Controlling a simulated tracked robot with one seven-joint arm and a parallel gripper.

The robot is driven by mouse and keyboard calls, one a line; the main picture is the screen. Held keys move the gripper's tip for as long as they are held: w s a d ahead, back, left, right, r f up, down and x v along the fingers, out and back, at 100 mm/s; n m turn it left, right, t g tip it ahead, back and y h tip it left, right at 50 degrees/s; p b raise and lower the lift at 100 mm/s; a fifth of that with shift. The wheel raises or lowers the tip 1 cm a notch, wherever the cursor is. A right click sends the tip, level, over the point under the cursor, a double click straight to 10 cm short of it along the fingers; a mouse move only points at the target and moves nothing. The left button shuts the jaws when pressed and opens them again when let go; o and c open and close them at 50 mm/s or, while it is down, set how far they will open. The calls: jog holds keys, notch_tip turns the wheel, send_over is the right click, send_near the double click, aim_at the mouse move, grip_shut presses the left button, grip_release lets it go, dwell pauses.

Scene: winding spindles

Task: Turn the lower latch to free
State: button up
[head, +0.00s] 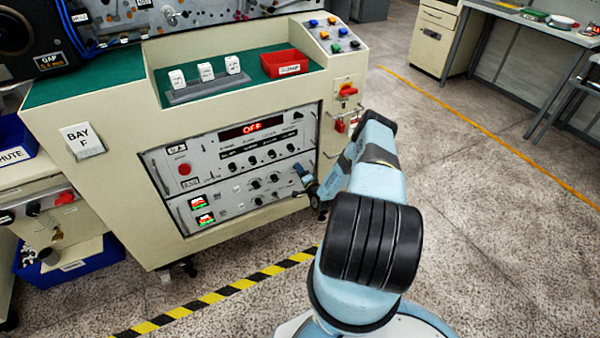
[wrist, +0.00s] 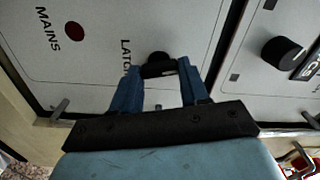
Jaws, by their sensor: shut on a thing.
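The lower latch (wrist: 157,60) shows in the wrist view as a small dark knob on a pale grey panel, beside a partly covered label that begins "LATCH". My gripper (wrist: 160,76) has its blue fingers on either side of it and is shut on it. The fingers and the dark palm bar hide part of the knob, so its turn angle cannot be told. In the head view my gripper (head: 307,178) is at the right end of the rack units, and the latch there is hidden.
A second black knob (wrist: 282,52) sits on the neighbouring panel, across a dark gap. A "MAINS" label and dark red disc (wrist: 75,31) are on the latch panel. A red rotary switch (head: 348,91) is above my arm. Open floor (head: 480,190) lies to the right.

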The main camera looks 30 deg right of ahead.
jog(key=shift+d+f+m, duration=0.1)
jog(key=shift+d+m, duration=0.05)
jog(key=shift+m, duration=0.6)
jog(key=shift+d+f+m, duration=0.1)
jog(key=shift+d+m, duration=0.05)
jog(key=shift+m, duration=0.6)
jog(key=shift+s, duration=0.1)
jog(key=o, duration=0.8)
jog(key=shift+c, duration=0.2)
jog(key=o, duration=0.3)
jog(key=shift+a, duration=0.15)
jog(key=s, duration=1.3)
jog(key=shift+s, duration=0.3)
